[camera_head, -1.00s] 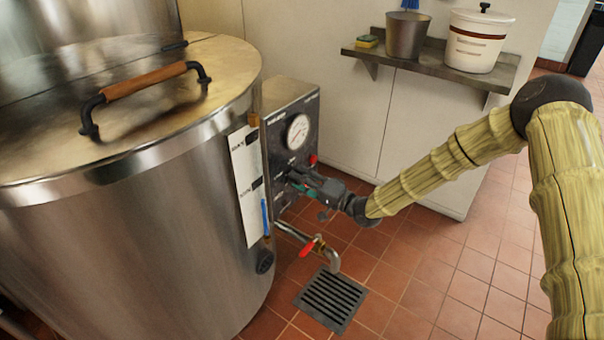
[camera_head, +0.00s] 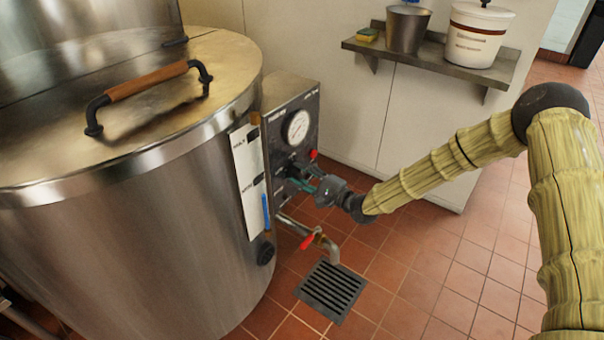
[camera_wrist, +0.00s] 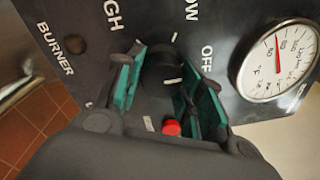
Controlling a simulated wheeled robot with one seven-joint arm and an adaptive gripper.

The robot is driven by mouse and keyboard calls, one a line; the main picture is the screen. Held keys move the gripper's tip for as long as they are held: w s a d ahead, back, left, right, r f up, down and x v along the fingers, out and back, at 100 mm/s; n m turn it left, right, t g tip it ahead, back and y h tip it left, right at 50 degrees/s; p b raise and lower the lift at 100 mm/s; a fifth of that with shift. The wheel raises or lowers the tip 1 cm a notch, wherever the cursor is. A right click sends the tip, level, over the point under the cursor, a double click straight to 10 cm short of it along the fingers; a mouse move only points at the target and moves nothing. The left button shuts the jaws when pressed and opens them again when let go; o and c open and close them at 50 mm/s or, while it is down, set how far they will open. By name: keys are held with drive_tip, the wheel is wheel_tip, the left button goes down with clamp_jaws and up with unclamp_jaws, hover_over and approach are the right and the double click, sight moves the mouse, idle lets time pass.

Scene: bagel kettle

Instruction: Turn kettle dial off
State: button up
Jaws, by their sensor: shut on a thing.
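The kettle dial (camera_wrist: 160,68) is a dark round knob on the control panel (camera_wrist: 95,20), seen in the wrist view. It carries a white line near its lower right. In the head view, my gripper (camera_head: 300,180) reaches the panel's front, and the fingers hide much of the dial.
A gauge (camera_head: 298,127) sits above the dial. A red button (camera_wrist: 171,127) is close to my right finger. The large steel kettle (camera_head: 130,220) stands left, with a red-handled tap (camera_head: 308,241) below the panel. A floor drain (camera_head: 331,291) lies beneath. A shelf (camera_head: 440,62) holds containers.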

drive_tip(key=shift+m, duration=0.3)
drive_tip(key=o, duration=1)
drive_tip(key=shift+d, duration=0.1)
drive_tip(key=v, duration=1.2)
drive_tip(key=shift+f, duration=0.1)
